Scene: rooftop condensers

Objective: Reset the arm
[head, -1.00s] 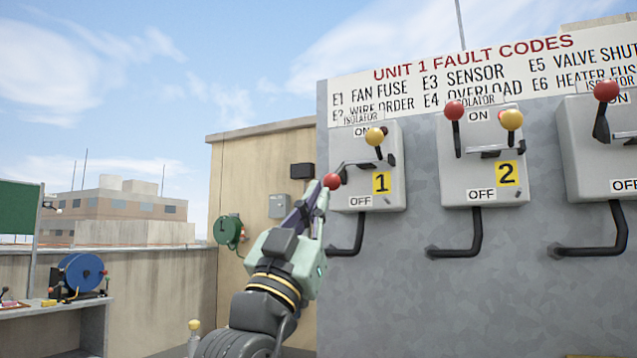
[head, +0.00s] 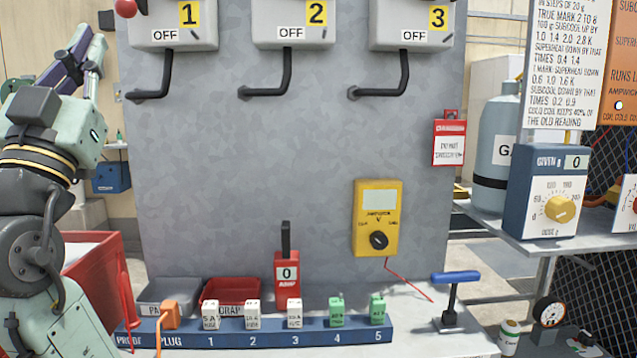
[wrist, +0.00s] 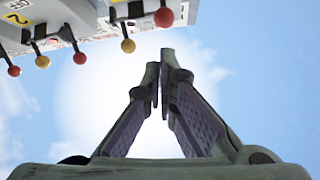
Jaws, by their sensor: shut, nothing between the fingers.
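My arm rises at the left of the head view, and my gripper (head: 82,38) points up beside the left edge of the grey panel (head: 230,130). In the wrist view my gripper (wrist: 156,85) is shut and empty, its two fingers meeting at the tips against the sky. A red ball knob (head: 125,8) shows at the top of the head view, a little right of the fingertips. In the wrist view a red knob (wrist: 164,17) appears above the fingertips and apart from them. The isolator box marked 1 (head: 172,38) is cut off by the top edge.
A blue rack (head: 250,335) with several plugs stands on the bench below the panel. A yellow meter (head: 376,215) hangs on the panel. A blue-handled tool (head: 455,278) stands at right, near a dosing dial box (head: 548,190). A red bin (head: 92,275) sits beside my arm.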

